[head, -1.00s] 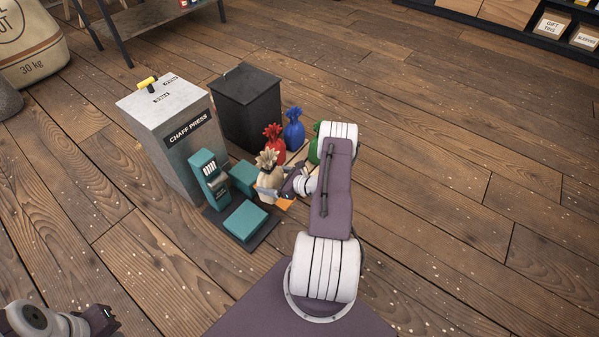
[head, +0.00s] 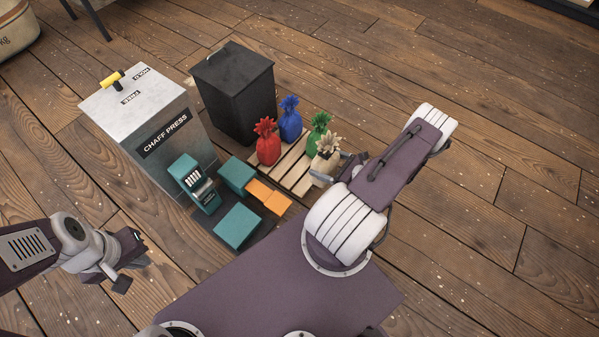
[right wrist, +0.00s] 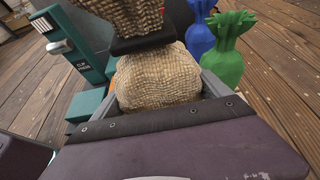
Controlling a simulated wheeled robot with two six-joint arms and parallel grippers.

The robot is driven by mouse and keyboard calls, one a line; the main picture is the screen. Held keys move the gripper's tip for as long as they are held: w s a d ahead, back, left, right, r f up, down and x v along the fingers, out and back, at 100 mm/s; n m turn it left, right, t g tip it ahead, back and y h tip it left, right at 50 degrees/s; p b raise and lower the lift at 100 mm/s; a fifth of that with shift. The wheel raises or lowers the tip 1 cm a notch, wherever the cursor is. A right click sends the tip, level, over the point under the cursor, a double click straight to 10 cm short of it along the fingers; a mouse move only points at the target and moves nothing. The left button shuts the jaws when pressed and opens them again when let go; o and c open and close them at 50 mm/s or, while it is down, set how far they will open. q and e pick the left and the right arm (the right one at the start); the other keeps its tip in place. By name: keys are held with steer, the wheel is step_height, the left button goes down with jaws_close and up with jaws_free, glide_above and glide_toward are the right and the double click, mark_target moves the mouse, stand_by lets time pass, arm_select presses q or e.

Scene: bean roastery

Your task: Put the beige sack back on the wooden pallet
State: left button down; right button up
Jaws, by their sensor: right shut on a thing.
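The beige sack (head: 323,163) with a frilled top is at the near right corner of the wooden pallet (head: 293,168), beside the green sack. My right gripper (head: 338,172) is shut on it. In the right wrist view the beige sack (right wrist: 158,78) is upright between the fingers, a dark finger pad across its middle. Its underside is hidden, so I cannot tell whether it touches the slats. Red (head: 267,143), blue (head: 290,120) and green (head: 317,133) sacks stand on the pallet. My left gripper (head: 128,264) is empty, fingers apart, at the lower left.
Left of the pallet are a grey chaff press (head: 150,120), a teal device (head: 195,184), teal blocks (head: 237,226) and orange pieces (head: 268,195). A black bin (head: 236,92) stands behind. The floor to the right is clear.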

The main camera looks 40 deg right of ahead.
steer(key=w+a+f+b, duration=0.1)
steer(key=w+f+b, duration=0.2)
steer(key=b, duration=0.1)
steer(key=w+a+f+b, duration=0.1)
steer(key=w+f+b, duration=0.3)
steer(key=w+a+f+b, duration=0.1)
steer(key=w+f+b, duration=0.3)
steer(key=shift+w+a+f, duration=0.1)
steer(key=shift+a, duration=0.2)
steer(key=o, duration=1.9)
steer(key=shift+c, duration=0.2)
steer(key=shift+o, duration=0.2)
